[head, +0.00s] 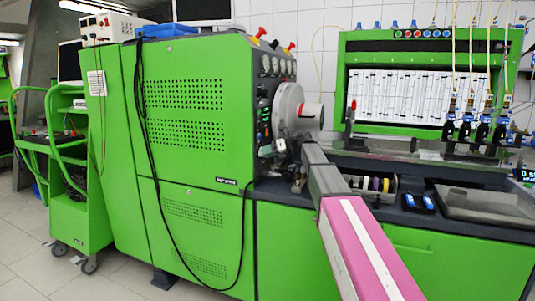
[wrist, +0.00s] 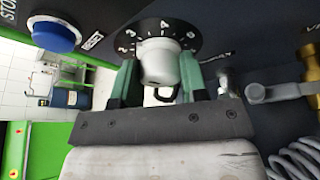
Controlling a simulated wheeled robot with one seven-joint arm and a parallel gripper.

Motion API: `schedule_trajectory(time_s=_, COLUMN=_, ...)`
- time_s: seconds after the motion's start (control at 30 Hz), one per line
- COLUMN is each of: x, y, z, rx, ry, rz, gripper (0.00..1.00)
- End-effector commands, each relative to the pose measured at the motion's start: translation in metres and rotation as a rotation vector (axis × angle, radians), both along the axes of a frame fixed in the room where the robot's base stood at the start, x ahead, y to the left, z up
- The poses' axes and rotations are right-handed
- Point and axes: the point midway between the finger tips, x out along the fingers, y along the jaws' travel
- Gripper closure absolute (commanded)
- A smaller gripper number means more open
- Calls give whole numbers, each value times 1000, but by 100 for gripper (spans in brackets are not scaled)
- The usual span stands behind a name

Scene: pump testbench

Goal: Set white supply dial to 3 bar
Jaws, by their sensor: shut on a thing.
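The white supply dial (wrist: 157,58) is a round white knob at the top middle of the wrist view. It sits on a black scale disc (wrist: 150,27) with white numbers and ticks; a 2 and a 3 are readable at the upper left of the knob. The knob's pointer cannot be made out. My gripper (wrist: 158,72) is shut on the knob, with one green finger on each side. In the head view, I cannot make out the dial or my gripper clearly; my arm reaches toward the bench's control side.
A blue push button (wrist: 57,36) stands out left of the dial. At right are a grey lever (wrist: 280,90), a brass fitting (wrist: 313,60) and a coiled grey hose (wrist: 298,158). The green testbench (head: 195,120) carries a large white disc (head: 288,108) near my arm.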

Motion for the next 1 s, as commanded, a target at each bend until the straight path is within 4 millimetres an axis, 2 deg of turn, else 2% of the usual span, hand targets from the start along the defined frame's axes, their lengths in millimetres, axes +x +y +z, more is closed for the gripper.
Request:
schedule_trajectory(time_s=0.17, x=0, y=-1, z=0, rx=-1, ry=-1, rz=0, gripper=84)
schedule_trajectory(time_s=0.2, x=0, y=-1, z=0, rx=-1, ry=-1, rz=0, gripper=47)
schedule_trajectory(time_s=0.23, x=0, y=-1, z=0, rx=-1, ry=-1, rz=0, gripper=37)
schedule_trajectory(time_s=0.27, x=0, y=-1, z=0, rx=-1, ry=-1, rz=0, gripper=35)
schedule_trajectory(time_s=0.53, x=0, y=-1, z=0, rx=-1, ry=-1, rz=0, gripper=35)
schedule_trajectory(time_s=0.67, x=-1, y=-8, z=3, rx=-1, ry=-2, rz=0, gripper=35)
schedule_trajectory(time_s=1.0, x=-9, y=-65, z=22, rx=-1, ry=-1, rz=-1, gripper=35)
